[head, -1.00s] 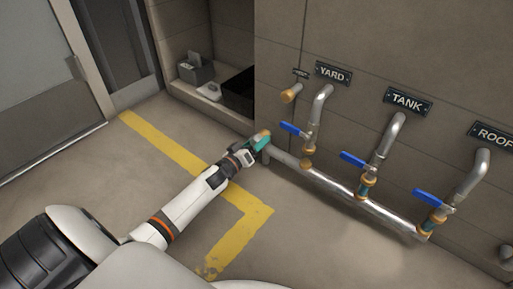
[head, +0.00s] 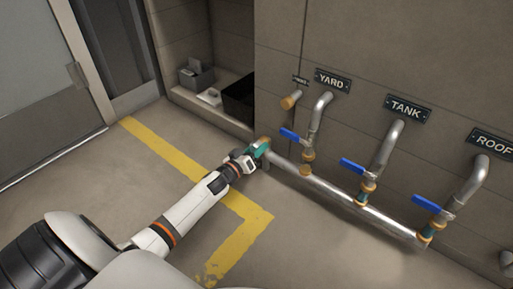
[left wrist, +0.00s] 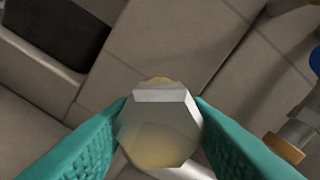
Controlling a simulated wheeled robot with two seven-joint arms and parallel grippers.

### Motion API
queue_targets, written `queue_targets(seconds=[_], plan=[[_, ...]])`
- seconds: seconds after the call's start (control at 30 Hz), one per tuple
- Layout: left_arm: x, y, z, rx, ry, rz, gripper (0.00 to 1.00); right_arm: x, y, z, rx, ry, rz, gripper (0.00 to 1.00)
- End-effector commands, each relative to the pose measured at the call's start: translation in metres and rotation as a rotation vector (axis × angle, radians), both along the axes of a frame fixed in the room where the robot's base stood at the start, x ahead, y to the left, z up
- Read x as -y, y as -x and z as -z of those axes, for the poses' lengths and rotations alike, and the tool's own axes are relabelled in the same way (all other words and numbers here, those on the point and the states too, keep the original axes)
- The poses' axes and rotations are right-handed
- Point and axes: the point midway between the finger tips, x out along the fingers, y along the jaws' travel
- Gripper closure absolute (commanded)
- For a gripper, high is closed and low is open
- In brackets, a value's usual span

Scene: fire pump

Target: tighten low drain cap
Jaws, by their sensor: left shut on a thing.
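The drain cap (left wrist: 158,130) is a grey, many-sided metal piece seen close up in the left wrist view. The teal fingers of my left gripper (left wrist: 160,118) are shut on its two sides. In the head view my left gripper (head: 260,149) is at the low left end of the metal manifold pipe (head: 330,191). There the fingers hide most of the cap. My right gripper is in neither view.
Three upright pipes with blue-handled valves (head: 354,167) rise from the manifold, under the YARD (head: 332,80), TANK (head: 408,107) and ROOF (head: 492,143) signs. A wall recess (head: 215,100) holds a dark box and small items. The floor with a yellow line (head: 165,148) is clear.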

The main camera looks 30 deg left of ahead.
Motion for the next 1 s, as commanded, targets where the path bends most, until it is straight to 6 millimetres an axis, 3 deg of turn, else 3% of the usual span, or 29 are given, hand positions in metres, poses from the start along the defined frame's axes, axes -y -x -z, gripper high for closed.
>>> queue_targets(seconds=[0.5,1.0], plan=[[0.000,0.000,-0.002,0.030,-0.425,0.000,0.81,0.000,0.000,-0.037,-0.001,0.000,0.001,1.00],[-0.001,0.000,0.000,0.069,-0.901,0.000,0.81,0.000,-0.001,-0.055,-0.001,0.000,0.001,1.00]])
